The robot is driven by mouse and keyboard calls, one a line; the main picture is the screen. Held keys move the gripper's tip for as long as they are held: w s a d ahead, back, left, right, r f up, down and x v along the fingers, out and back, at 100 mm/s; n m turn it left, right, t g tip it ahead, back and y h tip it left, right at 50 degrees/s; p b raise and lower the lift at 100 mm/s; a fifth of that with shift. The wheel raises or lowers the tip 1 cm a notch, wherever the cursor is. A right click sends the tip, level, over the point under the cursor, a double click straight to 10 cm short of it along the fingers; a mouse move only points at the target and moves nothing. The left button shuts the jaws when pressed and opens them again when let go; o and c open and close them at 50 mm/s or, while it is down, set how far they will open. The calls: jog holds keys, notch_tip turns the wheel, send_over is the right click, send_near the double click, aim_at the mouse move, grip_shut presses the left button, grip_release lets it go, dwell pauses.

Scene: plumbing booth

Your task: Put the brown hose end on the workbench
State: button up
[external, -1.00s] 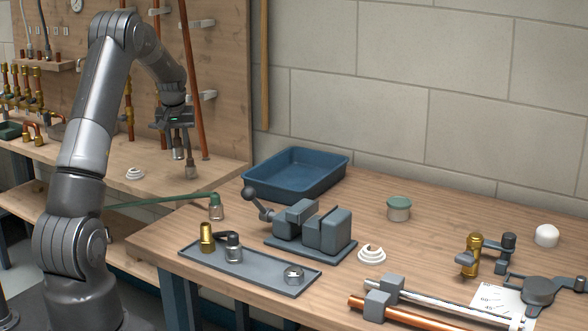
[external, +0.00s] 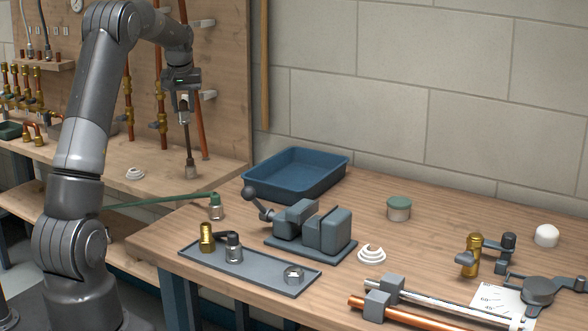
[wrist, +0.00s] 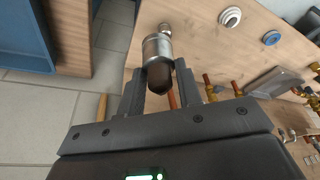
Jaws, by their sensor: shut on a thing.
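My gripper (external: 182,82) is above the back bench in the external view, pointing down. It is shut on the brown hose end (wrist: 158,50), which shows a metal collar and a dark brown part between the fingers in the wrist view (wrist: 160,85). In the external view the collar (external: 183,104) hangs just below the fingers. The workbench (external: 440,200) is to the right, apart from my gripper.
A blue tray (external: 262,192), a vise (external: 330,232) and a grey tray with fittings (external: 215,265) stand on the workbench's left half. A green hose end (external: 215,208) lies at its left edge. Bare wood shows in the middle. Upright copper pipes (external: 197,105) stand behind my gripper.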

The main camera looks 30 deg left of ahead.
jog(key=w+d+f+m+h, duration=0.15)
jog(key=d+m, duration=0.25)
jog(key=d, duration=1.6)
jog(key=w+d+m+h, duration=0.1)
jog(key=w+d+m, duration=0.25)
jog(key=d, duration=1.65)
jog(key=s+d+r+m+h, duration=0.1)
jog(key=s+d+m, duration=0.2)
jog(key=s+d, duration=0.55)
jog(key=s+d+m, duration=0.3)
jog(key=d, duration=1.1)
jog(key=s+d+r+m+h, duration=0.1)
jog(key=s+d+m, duration=0.2)
jog(key=s+d, duration=0.55)
jog(key=shift+w+a+f, duration=0.5)
jog(key=shift+w+f, duration=1.65)
jog(key=shift+f, duration=0.6)
jog(key=shift+w+a+f, duration=0.55)
jog(key=shift+w+f, duration=1.6)
jog(key=shift+f, duration=0.65)
jog(key=shift+w+a+f, duration=0.5)
jog(key=shift+w+f, duration=1.65)
jog(key=shift+f, duration=0.6)
